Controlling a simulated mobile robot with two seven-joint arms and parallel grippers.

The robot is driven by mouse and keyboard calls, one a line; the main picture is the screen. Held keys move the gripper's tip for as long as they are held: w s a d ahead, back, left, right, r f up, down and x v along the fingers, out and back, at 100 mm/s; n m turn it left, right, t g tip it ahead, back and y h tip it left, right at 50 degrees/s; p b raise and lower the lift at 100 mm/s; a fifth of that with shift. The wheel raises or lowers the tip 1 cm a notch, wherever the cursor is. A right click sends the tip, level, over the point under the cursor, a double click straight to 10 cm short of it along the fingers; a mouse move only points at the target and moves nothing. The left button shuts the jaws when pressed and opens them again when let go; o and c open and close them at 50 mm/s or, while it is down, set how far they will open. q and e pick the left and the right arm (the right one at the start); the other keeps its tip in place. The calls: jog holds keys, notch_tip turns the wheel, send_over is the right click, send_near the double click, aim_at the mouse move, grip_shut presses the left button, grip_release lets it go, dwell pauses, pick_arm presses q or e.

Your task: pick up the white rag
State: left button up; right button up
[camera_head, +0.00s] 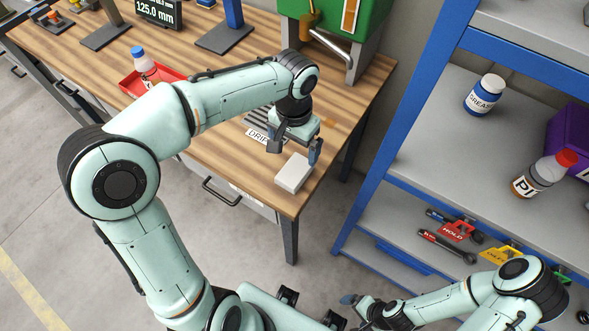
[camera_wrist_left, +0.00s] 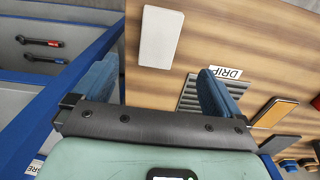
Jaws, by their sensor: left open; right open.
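The white rag (camera_head: 293,173) looks like a folded white block. It lies flat on the wooden workbench (camera_head: 236,172) near its front right corner, and it also shows in the left wrist view (camera_wrist_left: 160,38). My left gripper (camera_head: 295,148) is open and empty above the bench, just behind the rag in the head view. In the left wrist view the rag lies beyond the gap between the fingers (camera_wrist_left: 157,85), apart from them. My right gripper (camera_head: 347,308) is low at the bottom of the head view, away from the bench, with nothing seen in it.
A green machine (camera_head: 367,25) stands behind. A red tray (camera_head: 135,84) with a bottle (camera_head: 144,63) is to the left. A blue-framed shelf (camera_head: 400,110) holding bottles and tools stands at right.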

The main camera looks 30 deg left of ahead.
pick_arm(q)
send_over(294, 171)
jog(key=f, duration=0.4)
jog(key=shift+w+a+f, duration=0.15)
jog(key=shift+w+f, duration=0.05)
jog(key=shift+w, duration=0.05)
jog(key=f, duration=0.5)
jog(key=shift+s+b, duration=0.2)
jog(key=shift+b, duration=0.1)
jog(key=c, duration=1.2)
jog(key=shift+c, duration=0.2)
